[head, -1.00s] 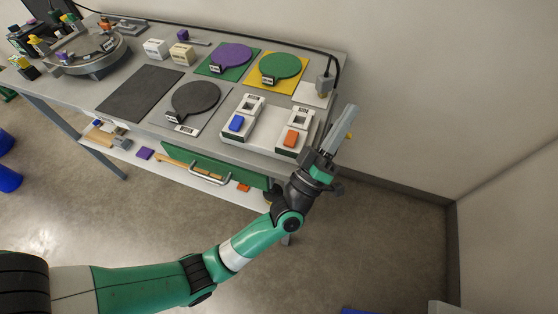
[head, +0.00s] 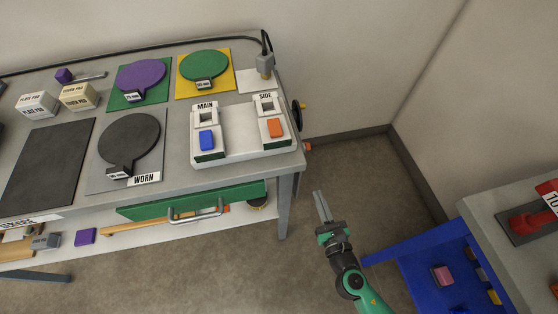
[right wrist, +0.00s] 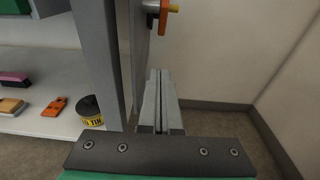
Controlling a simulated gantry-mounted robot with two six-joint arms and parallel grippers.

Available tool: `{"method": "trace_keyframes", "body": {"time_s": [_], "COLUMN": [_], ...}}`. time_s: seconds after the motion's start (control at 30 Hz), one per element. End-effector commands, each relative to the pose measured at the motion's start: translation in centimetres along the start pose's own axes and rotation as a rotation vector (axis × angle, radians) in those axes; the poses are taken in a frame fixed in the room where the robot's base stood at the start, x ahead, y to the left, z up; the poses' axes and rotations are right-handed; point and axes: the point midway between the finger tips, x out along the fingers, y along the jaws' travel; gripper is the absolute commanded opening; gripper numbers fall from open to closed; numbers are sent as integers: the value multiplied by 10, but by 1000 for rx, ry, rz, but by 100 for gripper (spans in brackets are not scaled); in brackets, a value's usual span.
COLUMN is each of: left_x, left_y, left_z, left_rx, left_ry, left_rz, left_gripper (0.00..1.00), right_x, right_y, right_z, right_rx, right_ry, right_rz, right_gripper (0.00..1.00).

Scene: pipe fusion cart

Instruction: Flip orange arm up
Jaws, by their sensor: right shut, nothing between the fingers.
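An orange arm (right wrist: 163,18) with a yellow tip (right wrist: 174,8) sticks out from the end of the grey workbench at the top of the right wrist view. In the head view a small orange part (head: 308,147) and a yellow part (head: 302,105) show at the bench's right end, too small to make out well. My right gripper (head: 319,194) is shut and empty, to the right of the bench leg. Its fingers (right wrist: 158,75) point forward in the right wrist view, below the orange arm and apart from it. My left gripper is not in view.
The workbench (head: 235,168) carries a switch box (head: 240,143) with a blue and an orange switch. A bench leg (head: 287,205) stands left of my right gripper. A blue shelf (head: 425,275) and another table (head: 480,210) stand at right. Bare floor lies between.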

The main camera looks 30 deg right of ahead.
Motion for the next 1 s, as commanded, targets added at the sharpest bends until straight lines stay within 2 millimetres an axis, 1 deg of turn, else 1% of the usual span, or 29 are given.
{"method": "trace_keyframes", "body": {"time_s": [0.27, 0.37, 0.43, 0.57, 0.8, 0.87, 0.93, 1.0], "left_x": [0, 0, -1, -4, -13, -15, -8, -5], "left_y": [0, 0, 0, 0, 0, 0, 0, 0], "left_z": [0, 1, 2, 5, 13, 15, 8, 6], "left_rx": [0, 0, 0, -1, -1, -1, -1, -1], "left_ry": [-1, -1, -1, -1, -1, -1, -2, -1], "left_rz": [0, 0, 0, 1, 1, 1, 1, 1], "left_gripper": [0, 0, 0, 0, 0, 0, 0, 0], "right_x": [0, 5, 12, 35, 88, 101, 110, 117], "right_y": [0, 0, 0, 0, 0, 0, 0, 0], "right_z": [0, 0, 0, 0, -1, -1, 14, 21], "right_rx": [1, 3, 3, 5, 5, 6, 7, 6], "right_ry": [0, 0, 0, -3, -3, -3, -3, -2], "right_rz": [0, -1, -2, -4, -2, -2, -2, -1], "right_gripper": [0, 0, 0, 0, 0, 0, 0, 0]}}
